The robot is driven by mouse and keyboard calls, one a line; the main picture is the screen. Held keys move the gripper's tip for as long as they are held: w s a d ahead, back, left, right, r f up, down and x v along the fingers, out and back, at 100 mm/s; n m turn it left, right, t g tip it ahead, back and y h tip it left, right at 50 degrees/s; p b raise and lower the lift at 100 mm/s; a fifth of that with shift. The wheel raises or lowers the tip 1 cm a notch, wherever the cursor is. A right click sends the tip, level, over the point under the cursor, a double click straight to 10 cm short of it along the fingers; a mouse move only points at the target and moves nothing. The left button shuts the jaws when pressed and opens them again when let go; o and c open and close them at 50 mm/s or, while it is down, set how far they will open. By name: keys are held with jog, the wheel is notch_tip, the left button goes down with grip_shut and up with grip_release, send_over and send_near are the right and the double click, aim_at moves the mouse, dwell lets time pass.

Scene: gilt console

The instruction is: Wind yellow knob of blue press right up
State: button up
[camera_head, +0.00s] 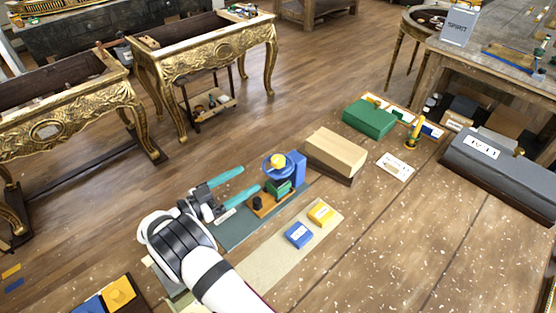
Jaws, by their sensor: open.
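The blue press (299,166) stands on the workbench near the middle of the camera_head view. Its yellow knob (278,160) sits at the top, on a round blue wheel (268,167). A green block (280,188) is below the wheel, above a wooden base with a small black knob (257,203). My gripper (251,178) is open, with two teal fingers pointing right toward the press. The fingertips are just left of the press and apart from the yellow knob. Nothing shows between the fingers. Their exact height against the knob is hard to tell.
A cardboard-coloured box (335,152) stands close behind the press to the right. A green box (369,118) is farther back. The bench's right front is clear.

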aim_at(278, 158)
jog(key=x, duration=1.1)
jog(key=shift+w+d, duration=0.2)
jog(key=shift+d, duration=0.1)
jog(key=shift+c, duration=0.2)
grip_shut()
